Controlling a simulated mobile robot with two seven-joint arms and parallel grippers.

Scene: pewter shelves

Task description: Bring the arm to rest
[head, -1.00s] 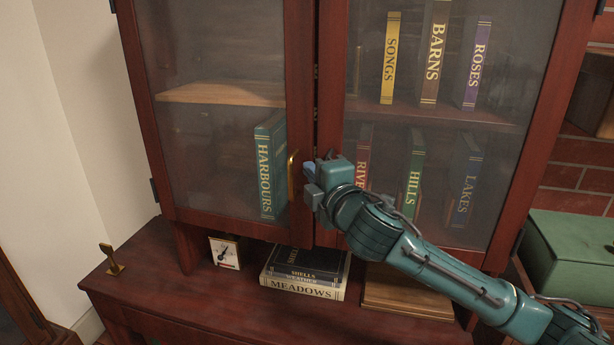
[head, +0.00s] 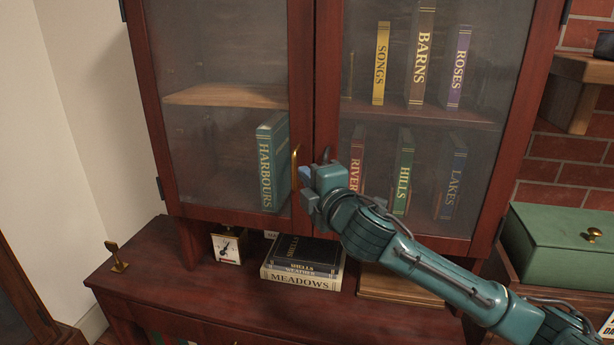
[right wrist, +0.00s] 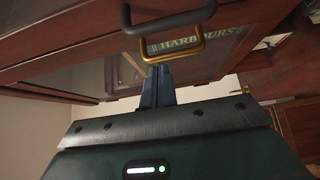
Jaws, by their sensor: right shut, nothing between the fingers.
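My right gripper (head: 308,186) is shut and empty. It is in front of the cabinet, beside the brass handle (head: 295,170) of the left glass door (head: 215,110). In the right wrist view the closed fingers (right wrist: 157,85) point toward the cabinet, and their tips appear close to the brass handle (right wrist: 172,52). I cannot tell whether they touch it. The arm reaches in from the lower right, across the right glass door (head: 400,170). A dark handle (right wrist: 126,20) also shows in the wrist view. My left gripper is not in view.
Behind the glass stand several upright books, among them HARBOURS (head: 272,165) and BARNS (head: 421,55). On the ledge (head: 190,290) below are a small clock (head: 228,246), stacked books (head: 302,265) and a wooden box (head: 400,285). A green box (head: 560,245) stands at right.

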